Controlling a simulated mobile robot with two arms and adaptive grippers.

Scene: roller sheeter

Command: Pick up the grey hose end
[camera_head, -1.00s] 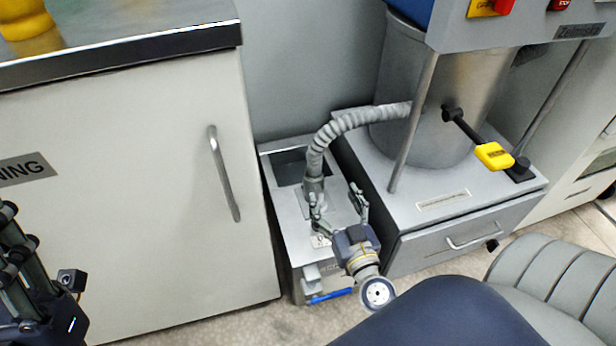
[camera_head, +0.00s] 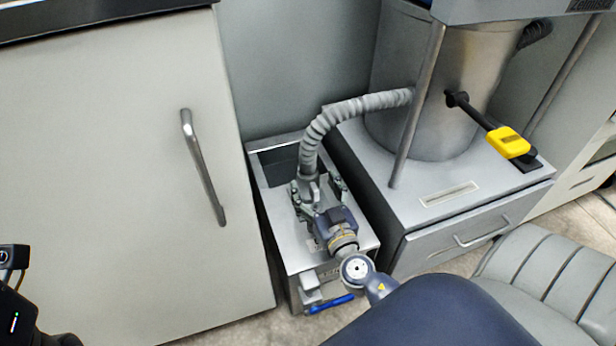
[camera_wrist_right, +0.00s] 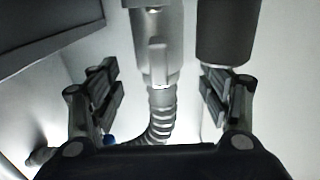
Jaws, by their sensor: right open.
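The grey corrugated hose (camera_head: 322,122) runs from the steel drum down to the top of a low steel box. Its grey hose end (camera_head: 309,187) stands upright at the box top. My right gripper (camera_head: 317,188) is open, with its fingers on either side of the hose end in the head view. In the right wrist view the hose end (camera_wrist_right: 157,50) lies between the two open fingers of my right gripper (camera_wrist_right: 160,95), with visible gaps to both. The corrugated part shows below it. Part of my left arm shows at the lower left; its gripper fingers are not clearly seen.
The low steel box (camera_head: 285,231) has a dark opening at the back and a blue-handled valve (camera_head: 331,304) in front. A white cabinet (camera_head: 110,190) stands close on the left. The steel drum (camera_head: 420,90) and its drawer base (camera_head: 455,238) stand close on the right.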

